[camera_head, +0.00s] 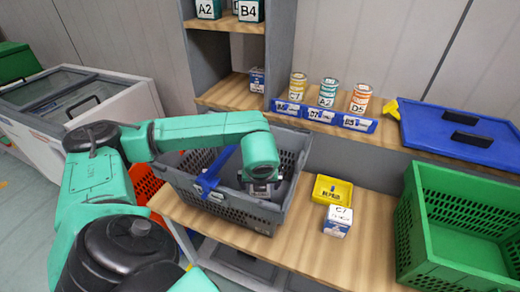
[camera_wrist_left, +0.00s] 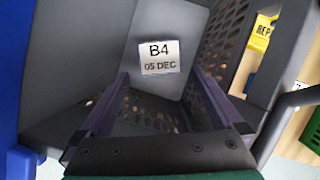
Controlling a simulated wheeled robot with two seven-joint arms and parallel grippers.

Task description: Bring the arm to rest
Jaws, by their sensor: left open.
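My left arm (camera_head: 200,130) reaches in from the left of the head view. Its gripper (camera_head: 262,190) points down into a grey perforated crate (camera_head: 240,215) on the wooden shelf. In the left wrist view the gripper (camera_wrist_left: 159,76) has its two fingers apart with nothing held between them. Beyond the fingertips is a dark grey item with a white label (camera_wrist_left: 160,57) reading "B4 05 DEC", inside the crate. Whether a finger touches it cannot be told. My right gripper is not in view.
A blue piece (camera_head: 214,172) stands in the grey crate. Right of it are a yellow bin (camera_head: 333,190), a white-and-blue box (camera_head: 338,222) and a green crate (camera_head: 435,262). A white freezer (camera_head: 120,100) is at left.

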